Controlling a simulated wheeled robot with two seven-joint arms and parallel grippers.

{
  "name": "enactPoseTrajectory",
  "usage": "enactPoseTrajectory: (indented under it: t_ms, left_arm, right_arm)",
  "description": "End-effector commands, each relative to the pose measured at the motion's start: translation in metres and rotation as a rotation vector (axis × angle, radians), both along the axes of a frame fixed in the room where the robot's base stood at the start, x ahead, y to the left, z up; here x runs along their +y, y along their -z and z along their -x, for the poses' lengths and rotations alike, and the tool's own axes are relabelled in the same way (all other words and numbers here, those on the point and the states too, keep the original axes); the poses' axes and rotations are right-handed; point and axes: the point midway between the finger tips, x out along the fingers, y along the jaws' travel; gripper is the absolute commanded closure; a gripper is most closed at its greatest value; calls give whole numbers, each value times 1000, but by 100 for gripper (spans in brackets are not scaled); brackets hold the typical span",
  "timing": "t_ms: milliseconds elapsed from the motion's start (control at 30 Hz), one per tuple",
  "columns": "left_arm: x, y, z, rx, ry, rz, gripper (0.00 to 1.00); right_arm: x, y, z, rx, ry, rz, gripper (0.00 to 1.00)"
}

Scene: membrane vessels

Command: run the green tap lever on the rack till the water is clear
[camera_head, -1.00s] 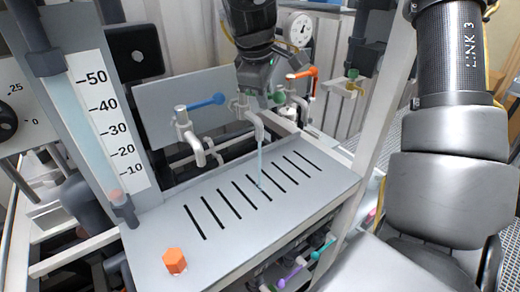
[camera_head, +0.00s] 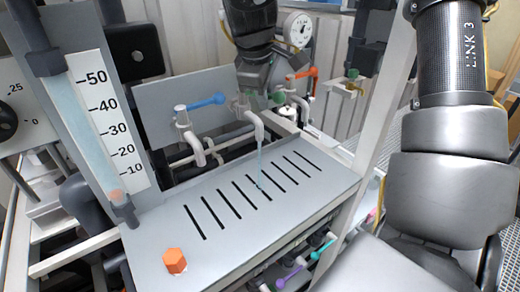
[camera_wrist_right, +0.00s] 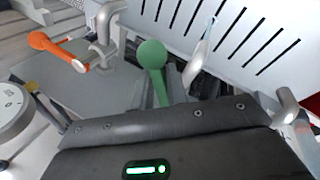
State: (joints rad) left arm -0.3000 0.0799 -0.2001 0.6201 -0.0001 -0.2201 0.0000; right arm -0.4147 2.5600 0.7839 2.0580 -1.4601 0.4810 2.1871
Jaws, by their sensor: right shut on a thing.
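The middle tap (camera_head: 254,122) on the rack carries the green tap lever (camera_head: 277,97), mostly hidden behind my right gripper (camera_head: 258,90) in the head view. In the right wrist view the green lever (camera_wrist_right: 153,58) shows its round knob and part of its stem, beyond the dark gripper body. A thin, pale bluish water stream (camera_head: 260,165) falls from the spout onto the slotted grey tray top (camera_head: 320,190). My left gripper is not in view.
A blue-lever tap (camera_head: 205,102) stands to the left and an orange-lever tap (camera_head: 302,75) to the right, both close to my gripper. A dial gauge (camera_head: 298,29) is behind. An orange hexagonal piece (camera_head: 175,261) sits at the tray's front left. A scaled tube (camera_head: 85,125) stands left.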

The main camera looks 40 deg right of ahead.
Motion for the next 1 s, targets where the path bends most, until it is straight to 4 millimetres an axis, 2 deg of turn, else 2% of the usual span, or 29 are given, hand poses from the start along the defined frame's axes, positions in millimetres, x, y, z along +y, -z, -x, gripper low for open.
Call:
enactPoseTrajectory:
  t_ms: [267,500,767,1000]
  left_arm:
    - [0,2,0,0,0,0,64]
    - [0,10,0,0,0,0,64]
    - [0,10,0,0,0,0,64]
    - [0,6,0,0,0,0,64]
  right_arm:
    - [-1,2,0,5,-19,-1,100]
    - [-12,1,-9,1,-289,-3,100]
    - [-16,1,-11,4,-383,-2,100]
    - [-24,-1,-23,0,-649,-4,100]
